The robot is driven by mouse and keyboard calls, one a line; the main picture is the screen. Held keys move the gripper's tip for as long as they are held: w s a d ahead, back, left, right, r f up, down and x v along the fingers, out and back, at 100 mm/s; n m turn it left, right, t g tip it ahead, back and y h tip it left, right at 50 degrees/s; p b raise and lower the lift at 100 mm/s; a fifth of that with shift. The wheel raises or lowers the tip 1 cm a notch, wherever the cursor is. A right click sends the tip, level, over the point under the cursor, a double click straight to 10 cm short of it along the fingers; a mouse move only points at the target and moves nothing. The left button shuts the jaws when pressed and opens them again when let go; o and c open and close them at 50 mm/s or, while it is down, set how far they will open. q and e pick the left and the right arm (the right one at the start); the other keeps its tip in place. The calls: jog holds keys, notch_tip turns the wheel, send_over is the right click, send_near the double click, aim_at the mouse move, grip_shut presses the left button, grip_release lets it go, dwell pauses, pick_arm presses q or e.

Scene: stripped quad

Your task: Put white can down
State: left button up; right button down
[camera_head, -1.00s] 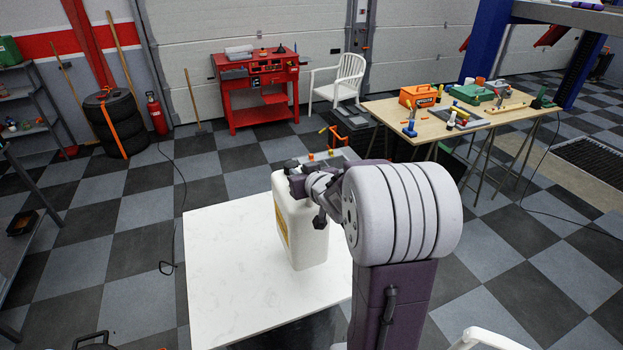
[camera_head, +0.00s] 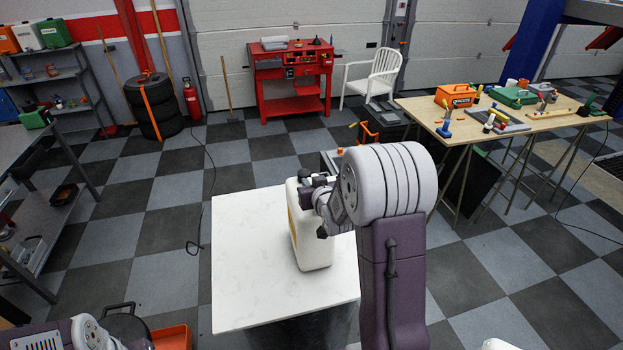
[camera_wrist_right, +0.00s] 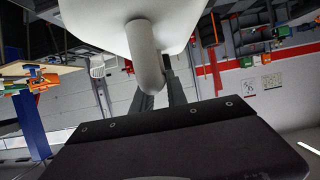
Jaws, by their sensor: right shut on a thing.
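The white can (camera_head: 312,240) is a large, upright white jerrycan with a yellowish label on its left side. It is over the white table (camera_head: 250,270), right of the table's middle; whether its base touches the top I cannot tell. My right gripper (camera_head: 311,192) is at the can's top, shut on its handle. In the right wrist view the can (camera_wrist_right: 125,25) fills the top and its handle (camera_wrist_right: 147,62) runs down to the gripper fingers (camera_wrist_right: 162,92). My left arm shows at the lower left of the head view, but its gripper is out of sight.
The white tabletop is bare left of the can. An orange box (camera_head: 172,337) is at the lower left. A dark toolbox (camera_head: 385,125) stands behind the table. A wooden workbench (camera_head: 500,130) with tools is at the right, a grey shelf (camera_head: 45,200) at the left.

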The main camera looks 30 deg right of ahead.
jog(key=shift+r, duration=0.15)
jog(key=c, duration=1.3)
grip_release()
jog(key=shift+s+a, duration=0.1)
jog(key=shift+s, duration=0.1)
jog(key=b+v, duration=0.1)
jog(key=v, duration=0.4)
jog(key=b+v, duration=0.4)
jog(key=v, duration=0.2)
jog(key=s+a+f+g+y, duration=0.1)
jog(key=s+a+f+g, duration=0.3)
jog(key=s+f, duration=0.1)
jog(key=s+a+f+n+g+y, duration=0.1)
jog(key=s+a+f+g, duration=0.3)
jog(key=f, duration=0.4)
jog(key=s+a+f+n+g+y, duration=0.1)
jog(key=s+a+f+g, duration=0.2)
jog(key=s+f, duration=0.3)
jog(key=shift+s+a+f+g+b, duration=0.2)
jog(key=shift+a+f+g+b, duration=0.15)
jog(key=shift+a+f, duration=0.4)
